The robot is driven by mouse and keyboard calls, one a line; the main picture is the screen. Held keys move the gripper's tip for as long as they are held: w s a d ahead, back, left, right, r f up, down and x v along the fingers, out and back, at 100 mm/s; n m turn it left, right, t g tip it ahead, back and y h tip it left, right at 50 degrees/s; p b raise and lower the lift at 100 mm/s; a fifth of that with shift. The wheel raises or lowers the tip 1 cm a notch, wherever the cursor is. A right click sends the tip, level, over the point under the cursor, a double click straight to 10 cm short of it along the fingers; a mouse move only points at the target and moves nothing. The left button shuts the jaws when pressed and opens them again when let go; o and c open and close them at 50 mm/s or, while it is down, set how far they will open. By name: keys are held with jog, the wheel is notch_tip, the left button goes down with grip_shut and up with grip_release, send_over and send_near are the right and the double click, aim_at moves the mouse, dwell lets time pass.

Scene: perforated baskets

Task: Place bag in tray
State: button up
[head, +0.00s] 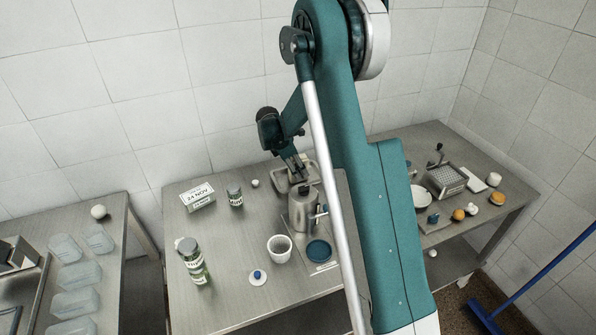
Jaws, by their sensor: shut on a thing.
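My gripper (298,172) points down over the back middle of the central table. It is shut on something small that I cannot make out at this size. A shallow grey tray-like container (280,180) is just behind and below the fingers, partly hidden by them. I cannot pick out a bag for certain. A metal canister (303,212) with a dark top stands just in front of the fingertips. Whether the held thing touches the tray or the canister cannot be told.
A white cup (279,249), blue dish (319,251), green-labelled jar (192,262), smaller jar (235,195) and date box (198,197) stand on the central table. A perforated metal basket (444,180) is at right. Clear plastic tubs (75,275) are at left.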

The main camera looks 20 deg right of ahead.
aim_at(292, 159)
jog(key=shift+f, duration=0.15)
jog(key=o, duration=1.2)
jog(key=v, duration=1.2)
jog(key=shift+s+r, duration=0.1)
jog(key=shift+r, duration=0.15)
